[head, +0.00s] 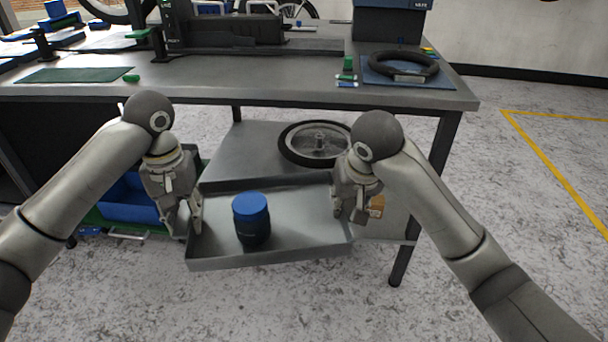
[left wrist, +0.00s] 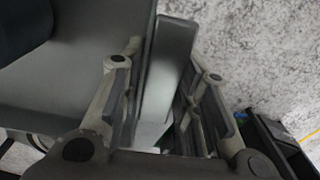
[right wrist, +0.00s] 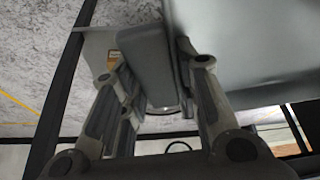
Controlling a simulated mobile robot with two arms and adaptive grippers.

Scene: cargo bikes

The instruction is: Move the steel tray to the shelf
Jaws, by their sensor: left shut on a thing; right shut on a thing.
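The steel tray (head: 300,240) is a grey, shallow, rimmed tray held between my two arms, in front of the lower shelf (head: 236,150) of the workbench. A dark jar with a blue lid (head: 250,212) stands in its left half. My left gripper (head: 190,228) is shut on the tray's left wall, which shows between its fingers in the left wrist view (left wrist: 166,75). My right gripper (head: 348,215) is shut on the tray's right wall, also seen in the right wrist view (right wrist: 148,65).
A spoked wheel (head: 316,143) lies on the lower shelf, and a small brown box (head: 377,206) sits at its right. The bench top (head: 250,75) overhangs the shelf. A bench leg (head: 424,200) stands right of the tray. A blue bin (head: 130,203) is at left.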

